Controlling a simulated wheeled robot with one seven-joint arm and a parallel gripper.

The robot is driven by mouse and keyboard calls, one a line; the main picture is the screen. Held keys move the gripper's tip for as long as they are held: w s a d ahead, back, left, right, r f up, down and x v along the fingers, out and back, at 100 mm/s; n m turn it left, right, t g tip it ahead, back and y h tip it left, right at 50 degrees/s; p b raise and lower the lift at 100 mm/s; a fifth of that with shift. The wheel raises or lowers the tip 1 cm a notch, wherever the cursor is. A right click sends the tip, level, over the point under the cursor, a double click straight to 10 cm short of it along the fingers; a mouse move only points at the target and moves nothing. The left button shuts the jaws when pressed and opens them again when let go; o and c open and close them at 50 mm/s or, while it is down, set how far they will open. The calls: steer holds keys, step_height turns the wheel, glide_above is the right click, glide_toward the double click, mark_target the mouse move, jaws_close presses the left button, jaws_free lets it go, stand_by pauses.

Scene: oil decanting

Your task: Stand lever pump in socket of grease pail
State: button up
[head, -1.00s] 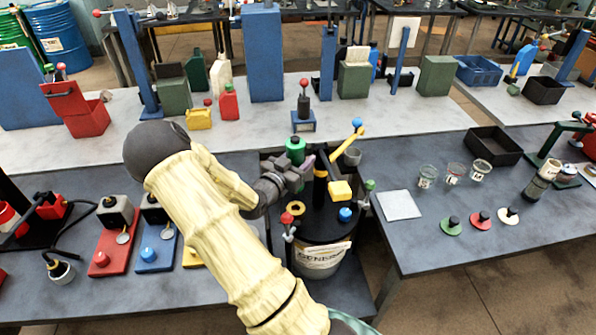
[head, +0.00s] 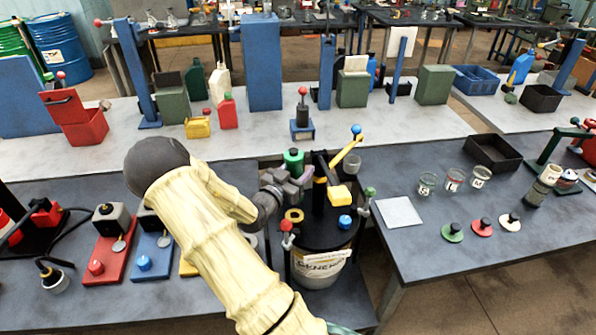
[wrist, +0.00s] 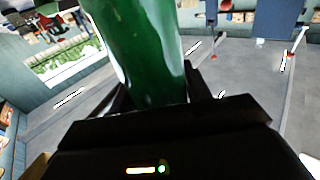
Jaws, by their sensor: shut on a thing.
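The grease pail (head: 322,272) stands right of my arm, with a dark lid and a pale printed label. On the lid, a yellow ring (head: 293,215) shows at the left, below my gripper. My gripper (head: 298,184) is shut on a green cylinder, which I take for the lever pump's body (head: 293,158). The green body fills the top middle of the wrist view (wrist: 145,50). Its lower end is hidden behind my gripper, so I cannot tell whether it touches the pail. A dark post with a yellow band (head: 319,192) and a yellow block (head: 340,194) show just right; their connection to the pump is unclear.
A red-knobbed clamp (head: 287,228) and a green-knobbed clamp (head: 369,194) flank the pail. A yellow lever with a blue knob (head: 356,129) rises behind. Glass jars (head: 453,180) and a pale plate (head: 398,211) stand on the right bench.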

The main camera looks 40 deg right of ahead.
steer(key=shift+g, duration=0.3)
steer(key=f, duration=0.1)
steer(key=f+b, duration=0.1)
steer(key=f, duration=0.1)
steer(key=f+b, duration=0.1)
steer(key=f, duration=0.1)
steer(key=shift+s+a+f, duration=0.2)
steer(key=shift+s+a, duration=0.05)
steer(key=shift+s, duration=0.1)
steer(key=shift+w+d+f+y+b, duration=0.15)
steer(key=shift+y+b, duration=0.15)
jaws_close()
steer(key=shift+w+d, duration=0.2)
steer(key=shift+w, duration=0.05)
steer(key=shift+s+a+r, duration=0.1)
steer(key=shift+a+r, duration=0.05)
steer(key=shift+r, duration=0.2)
steer(key=shift+f+b, duration=0.7)
steer(key=shift+b, duration=0.15)
stand_by(0.4)
steer(key=shift+f, duration=0.15)
